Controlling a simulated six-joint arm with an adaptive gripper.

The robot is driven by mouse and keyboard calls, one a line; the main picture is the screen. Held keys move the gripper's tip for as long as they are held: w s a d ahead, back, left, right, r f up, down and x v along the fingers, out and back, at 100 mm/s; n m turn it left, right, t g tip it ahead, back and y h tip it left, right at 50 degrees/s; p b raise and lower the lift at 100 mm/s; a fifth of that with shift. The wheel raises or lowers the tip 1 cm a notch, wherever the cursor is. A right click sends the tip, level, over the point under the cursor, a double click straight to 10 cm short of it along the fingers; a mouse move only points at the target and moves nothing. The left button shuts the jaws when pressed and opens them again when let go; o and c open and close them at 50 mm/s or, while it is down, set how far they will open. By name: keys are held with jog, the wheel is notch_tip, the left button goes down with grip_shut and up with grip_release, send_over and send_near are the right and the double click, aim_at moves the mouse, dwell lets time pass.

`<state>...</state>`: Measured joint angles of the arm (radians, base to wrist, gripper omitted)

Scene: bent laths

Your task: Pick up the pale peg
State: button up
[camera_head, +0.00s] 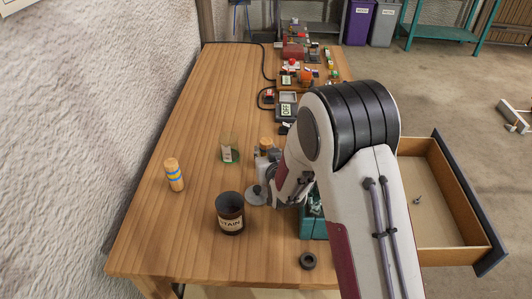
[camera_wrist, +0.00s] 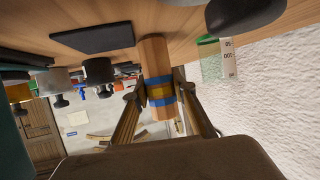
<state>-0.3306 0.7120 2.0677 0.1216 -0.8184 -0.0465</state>
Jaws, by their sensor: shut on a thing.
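In the head view the top of this peg (camera_head: 265,144) shows beside my gripper (camera_head: 266,163), the rest hidden. A similar banded peg (camera_head: 174,175) stands upright on the table to the left.
A green-based clear container (camera_head: 228,150) stands just left of my gripper. A dark stain tin (camera_head: 230,213) and a grey disc (camera_head: 256,196) are nearer. A black ring (camera_head: 307,260) lies near the front edge. An open drawer (camera_head: 432,200) is at right.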

jog(key=shift+r, duration=0.15)
jog(key=shift+r, duration=4.9)
